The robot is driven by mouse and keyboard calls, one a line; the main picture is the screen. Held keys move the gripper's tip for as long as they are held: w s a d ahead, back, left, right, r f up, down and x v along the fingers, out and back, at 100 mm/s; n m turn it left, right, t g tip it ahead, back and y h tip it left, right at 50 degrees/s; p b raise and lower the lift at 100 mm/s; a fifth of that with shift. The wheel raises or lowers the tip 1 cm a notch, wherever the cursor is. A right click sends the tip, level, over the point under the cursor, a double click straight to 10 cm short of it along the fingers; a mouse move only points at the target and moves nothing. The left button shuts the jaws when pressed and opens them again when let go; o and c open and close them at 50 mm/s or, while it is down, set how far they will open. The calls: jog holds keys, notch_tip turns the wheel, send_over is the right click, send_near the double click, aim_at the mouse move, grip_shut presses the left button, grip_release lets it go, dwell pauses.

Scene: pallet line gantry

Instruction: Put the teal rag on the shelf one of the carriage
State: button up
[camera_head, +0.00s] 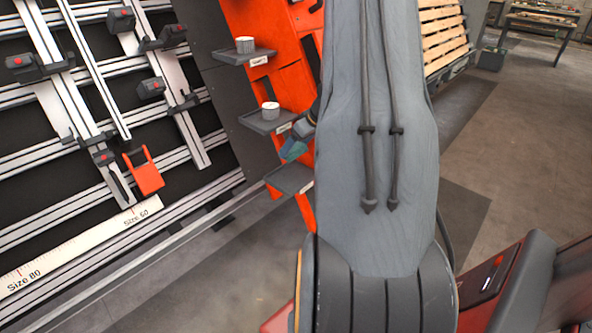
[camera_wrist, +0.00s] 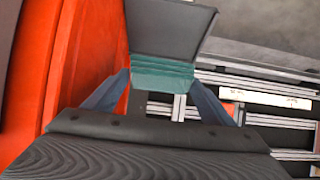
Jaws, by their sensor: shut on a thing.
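The teal rag (camera_wrist: 162,68) is a folded stack held between the two bluish fingers of my gripper (camera_wrist: 160,82). In the head view the rag (camera_head: 293,150) shows beside my arm, just above the lowest dark grey shelf (camera_head: 290,180) of the orange carriage (camera_head: 285,90). That shelf looks bare in the head view, and its right end is hidden by my arm. In the wrist view a grey shelf plate (camera_wrist: 170,28) lies just beyond the rag; I cannot tell whether they touch. The shelf labels are too small to read.
Two higher shelves, the middle one (camera_head: 258,123) and the upper one (camera_head: 232,57), each carry a white cylinder. A rail frame with clamps and a red-orange handled block (camera_head: 147,178) stands at left. A slatted pallet (camera_head: 443,40) is behind at right.

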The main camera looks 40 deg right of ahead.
notch_tip(320, 180, down, 10)
jog(key=shift+r, duration=0.1)
dwell(0.4)
jog(key=o, duration=0.9)
jog(key=shift+s+r, duration=0.1)
